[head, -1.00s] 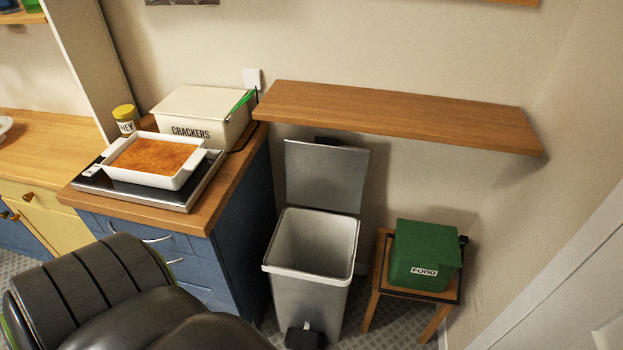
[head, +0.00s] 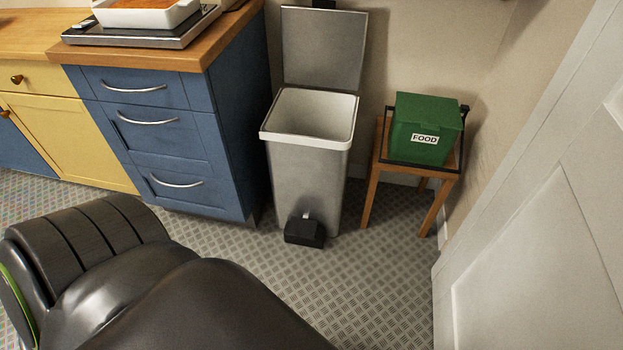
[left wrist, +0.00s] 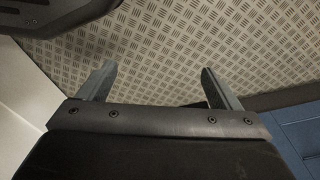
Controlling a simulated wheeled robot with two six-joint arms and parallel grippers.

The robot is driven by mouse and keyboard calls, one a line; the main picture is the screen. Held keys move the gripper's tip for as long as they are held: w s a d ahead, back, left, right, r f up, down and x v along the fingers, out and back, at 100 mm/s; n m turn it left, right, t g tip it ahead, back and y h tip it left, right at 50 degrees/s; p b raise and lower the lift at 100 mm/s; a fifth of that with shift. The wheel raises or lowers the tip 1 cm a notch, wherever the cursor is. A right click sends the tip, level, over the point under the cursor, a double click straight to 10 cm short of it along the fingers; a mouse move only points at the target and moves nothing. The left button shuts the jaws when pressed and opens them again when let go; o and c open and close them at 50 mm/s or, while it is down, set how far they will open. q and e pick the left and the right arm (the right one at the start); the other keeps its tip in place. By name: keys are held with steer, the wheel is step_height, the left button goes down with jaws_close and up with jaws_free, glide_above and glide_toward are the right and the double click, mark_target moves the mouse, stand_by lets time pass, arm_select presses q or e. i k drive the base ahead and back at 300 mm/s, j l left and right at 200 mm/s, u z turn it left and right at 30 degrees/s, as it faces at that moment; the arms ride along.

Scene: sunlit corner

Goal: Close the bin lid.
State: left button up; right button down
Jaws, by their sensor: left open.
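The bin (head: 307,180) is a grey metal pedal bin with a pale inner rim, standing on the floor between the blue cabinet and a small wooden stool. Its lid (head: 323,50) stands upright at the back, so the bin is open. A black pedal (head: 304,231) sits at the bin's front foot. My left gripper (left wrist: 157,80) shows in the left wrist view, open and empty, with patterned floor beyond its fingers. It is not visible in the head view. My right gripper is in neither view.
A blue drawer cabinet (head: 166,142) stands left of the bin. A green FOOD box (head: 425,126) sits on the wooden stool (head: 372,186) to the right. A white door (head: 545,230) is at the far right. Patterned floor (head: 385,270) in front of the bin is clear.

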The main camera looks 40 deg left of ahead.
mark_target(323, 44)
steer(key=u, duration=1.25)
steer(key=i+u, duration=0.35)
steer(key=i, duration=0.35)
